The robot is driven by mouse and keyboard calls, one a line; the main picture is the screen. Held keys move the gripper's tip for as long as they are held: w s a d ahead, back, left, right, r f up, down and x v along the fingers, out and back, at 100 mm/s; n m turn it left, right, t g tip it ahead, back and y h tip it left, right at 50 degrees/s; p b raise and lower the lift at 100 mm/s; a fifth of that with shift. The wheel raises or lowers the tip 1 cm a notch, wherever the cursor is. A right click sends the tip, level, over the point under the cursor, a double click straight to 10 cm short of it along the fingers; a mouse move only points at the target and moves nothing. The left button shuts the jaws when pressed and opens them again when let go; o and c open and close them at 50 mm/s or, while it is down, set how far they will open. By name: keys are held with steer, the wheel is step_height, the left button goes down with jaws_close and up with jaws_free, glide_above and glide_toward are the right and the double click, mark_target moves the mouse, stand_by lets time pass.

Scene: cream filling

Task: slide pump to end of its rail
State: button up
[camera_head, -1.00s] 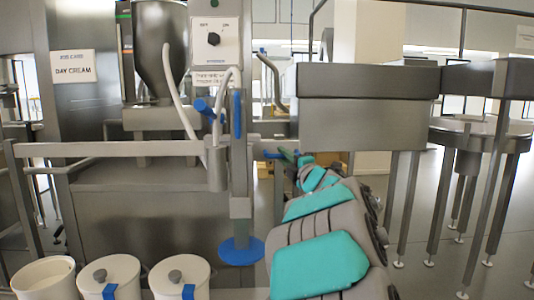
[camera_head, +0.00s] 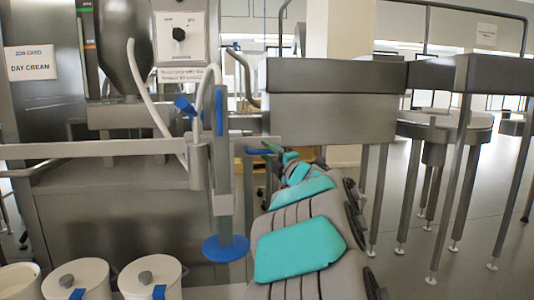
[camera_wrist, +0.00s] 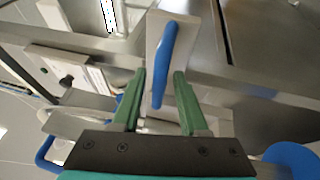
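The pump (camera_head: 221,200) is a grey upright column with a blue handle (camera_head: 219,111) and a blue round foot (camera_head: 226,248). It hangs on a horizontal metal rail (camera_head: 90,150) and stands toward the rail's right part. My gripper (camera_head: 264,150) is small in the head view, just right of the column. In the wrist view, its two green fingers (camera_wrist: 160,76) are apart, with a blue handle (camera_wrist: 163,62) between them and gaps showing on both sides. Whether a finger touches the handle is unclear.
White lidded tubs (camera_head: 152,280) stand at the lower left. A steel hopper (camera_head: 124,45) and a control box with a knob (camera_head: 180,36) are behind the rail. A steel table (camera_head: 332,100) stands to the right.

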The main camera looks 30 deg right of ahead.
steer(key=shift+s+a, duration=0.1)
steer(key=s+f, duration=0.1)
steer(key=s, duration=0.6)
steer(key=shift+s+d+f+b, duration=0.15)
steer(key=shift+s+d+b, duration=0.1)
steer(key=shift+d+b, duration=0.15)
stand_by(0.4)
